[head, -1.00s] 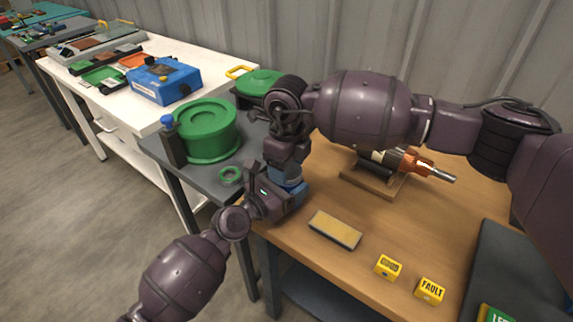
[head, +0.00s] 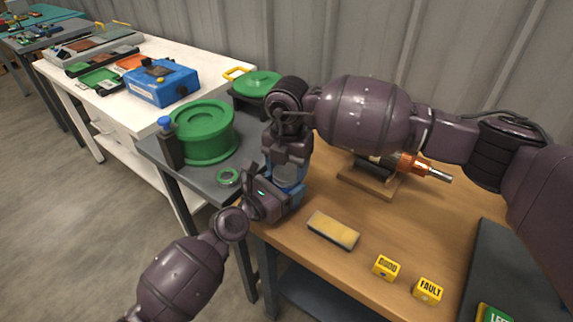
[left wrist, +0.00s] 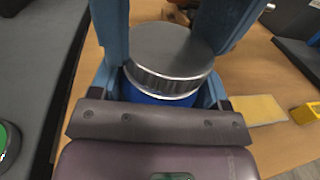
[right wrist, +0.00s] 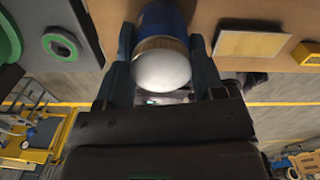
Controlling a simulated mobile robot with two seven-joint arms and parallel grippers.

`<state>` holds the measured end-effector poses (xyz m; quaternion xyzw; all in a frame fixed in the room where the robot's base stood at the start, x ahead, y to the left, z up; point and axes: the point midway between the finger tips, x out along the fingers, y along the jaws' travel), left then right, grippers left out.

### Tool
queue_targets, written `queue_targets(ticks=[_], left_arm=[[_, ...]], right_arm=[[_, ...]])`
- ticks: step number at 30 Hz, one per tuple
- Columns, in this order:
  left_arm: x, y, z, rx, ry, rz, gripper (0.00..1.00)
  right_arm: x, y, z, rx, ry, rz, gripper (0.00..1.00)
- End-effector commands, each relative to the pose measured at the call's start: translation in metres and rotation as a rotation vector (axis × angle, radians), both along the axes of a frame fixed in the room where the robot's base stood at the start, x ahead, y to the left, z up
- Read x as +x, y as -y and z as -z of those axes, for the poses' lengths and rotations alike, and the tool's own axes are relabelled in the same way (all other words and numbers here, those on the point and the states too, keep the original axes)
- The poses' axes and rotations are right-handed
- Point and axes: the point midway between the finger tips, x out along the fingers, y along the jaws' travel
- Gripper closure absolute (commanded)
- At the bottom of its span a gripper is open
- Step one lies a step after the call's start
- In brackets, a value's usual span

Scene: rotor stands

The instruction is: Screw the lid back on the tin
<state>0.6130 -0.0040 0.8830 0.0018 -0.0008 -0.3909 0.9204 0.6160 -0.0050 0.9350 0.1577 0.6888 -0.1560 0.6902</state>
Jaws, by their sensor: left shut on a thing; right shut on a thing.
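The tin (left wrist: 160,98) has a blue body and shows between my left gripper's fingers in the left wrist view; its blue side also shows in the right wrist view (right wrist: 165,18). The grey lid (left wrist: 170,50), with a ridged rim, sits on top of the tin, with a bright line beneath its rim. Its shiny top shows in the right wrist view (right wrist: 162,72). My left gripper (head: 287,196) reaches in from the side and is shut on the tin body. My right gripper (head: 290,172) points down from above and is shut on the lid. The thread is hidden.
A sanding pad (head: 333,230) and two yellow blocks (head: 386,267) (head: 428,290) lie on the wooden table. A rotor stand (head: 365,182) is behind, under my right arm. A green round container (head: 205,135), green ring (head: 229,177) and dark bottle (head: 170,150) are on the grey table left.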

Motion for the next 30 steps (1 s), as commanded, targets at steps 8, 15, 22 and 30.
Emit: queue_targets(ticks=[8,15,22,30], left_arm=[[0.0002,-0.001,0.0019,0.003,-0.003,-0.001,0.97],[0.0002,-0.001,0.0019,0.003,-0.003,-0.001,0.97],[0.0002,-0.001,0.002,0.003,-0.003,-0.001,0.97],[0.0001,-0.0009,0.0021,0.004,-0.003,-0.001,0.97]], right_arm=[[-0.0014,0.0003,-0.0014,0.005,-0.001,0.394,0.59],[-0.0026,0.0013,-0.0014,0.005,-0.001,0.737,0.59],[-0.0045,0.0014,-0.0011,0.006,-0.003,1.06,0.59],[-0.0045,0.0012,-0.0015,0.007,-0.002,1.139,0.31]])
